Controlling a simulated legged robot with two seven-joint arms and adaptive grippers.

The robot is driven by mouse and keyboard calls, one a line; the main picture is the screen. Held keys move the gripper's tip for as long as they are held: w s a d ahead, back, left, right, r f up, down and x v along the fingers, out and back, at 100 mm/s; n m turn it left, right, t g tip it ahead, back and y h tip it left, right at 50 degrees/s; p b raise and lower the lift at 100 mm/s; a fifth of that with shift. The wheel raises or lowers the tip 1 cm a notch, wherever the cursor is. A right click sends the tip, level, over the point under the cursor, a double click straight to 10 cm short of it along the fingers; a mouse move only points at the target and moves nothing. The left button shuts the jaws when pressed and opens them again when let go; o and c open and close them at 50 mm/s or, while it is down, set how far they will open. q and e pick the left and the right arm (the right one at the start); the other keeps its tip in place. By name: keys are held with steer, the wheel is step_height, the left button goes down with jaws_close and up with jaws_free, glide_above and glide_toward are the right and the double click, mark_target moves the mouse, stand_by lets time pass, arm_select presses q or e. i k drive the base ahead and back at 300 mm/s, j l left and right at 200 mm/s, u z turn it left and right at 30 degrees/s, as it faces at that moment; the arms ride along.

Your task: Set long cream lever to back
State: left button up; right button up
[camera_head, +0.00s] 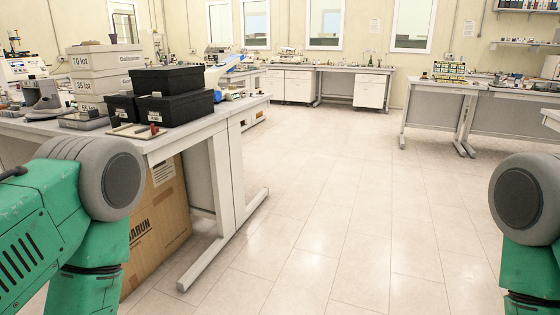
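I cannot make out a long cream lever in the head view. A small cream board with dark and red parts (137,131) lies at the front edge of the left table, too small to tell whether it holds a lever. My green and grey arm links show at the lower left and lower right. Both of my grippers are outside the picture.
The left table (185,139) carries black boxes (180,103), labelled white boxes (100,57) and instruments. A cardboard box (160,222) stands under it. More benches (437,88) line the back and right. The tiled floor (330,190) in the middle is clear.

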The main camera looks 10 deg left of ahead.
mark_target(212, 75)
steer(key=i, duration=2.05)
